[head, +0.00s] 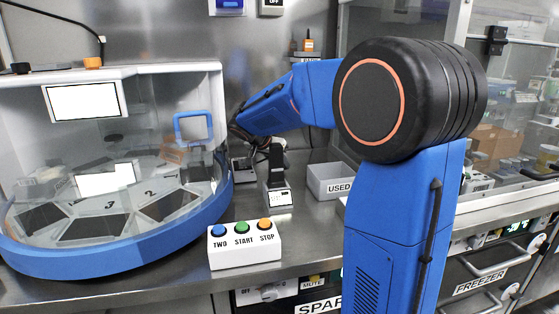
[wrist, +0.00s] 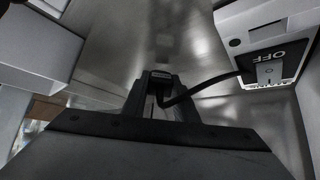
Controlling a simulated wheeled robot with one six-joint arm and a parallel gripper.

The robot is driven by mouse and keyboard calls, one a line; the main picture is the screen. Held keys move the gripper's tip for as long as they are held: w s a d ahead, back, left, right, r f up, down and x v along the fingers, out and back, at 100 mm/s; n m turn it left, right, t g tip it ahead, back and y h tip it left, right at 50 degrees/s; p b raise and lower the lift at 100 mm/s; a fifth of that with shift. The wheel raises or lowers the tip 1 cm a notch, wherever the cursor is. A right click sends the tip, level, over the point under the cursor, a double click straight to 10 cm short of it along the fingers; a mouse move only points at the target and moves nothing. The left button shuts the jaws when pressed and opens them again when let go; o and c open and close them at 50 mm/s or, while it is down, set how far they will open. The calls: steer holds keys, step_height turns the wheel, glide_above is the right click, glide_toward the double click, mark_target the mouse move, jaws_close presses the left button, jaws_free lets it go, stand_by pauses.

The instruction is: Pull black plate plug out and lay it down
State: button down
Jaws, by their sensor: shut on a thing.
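My gripper (wrist: 160,98) is shut on the black plug (wrist: 161,76) in the wrist view. A black cable (wrist: 205,87) bends away from the plug to the right, toward a white box marked OFF (wrist: 268,70). No socket shows around the plug, and bare metal lies beyond it. I cannot tell how far the plug is from that surface. In the head view my arm reaches down behind a small white device (head: 279,198) on the counter. The plug cannot be made out there.
A grey bin marked USED (head: 338,194) stands right of the small device. A button box with TWO, START and STOP (head: 243,252) stands in front. A large blue-rimmed machine with a clear cover (head: 120,262) fills the left. Bare counter (head: 306,232) lies between.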

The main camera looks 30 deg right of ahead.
steer(key=c, duration=1.3)
jaws_free()
steer(key=shift+c, duration=0.2)
step_height(320, 180, up, 10)
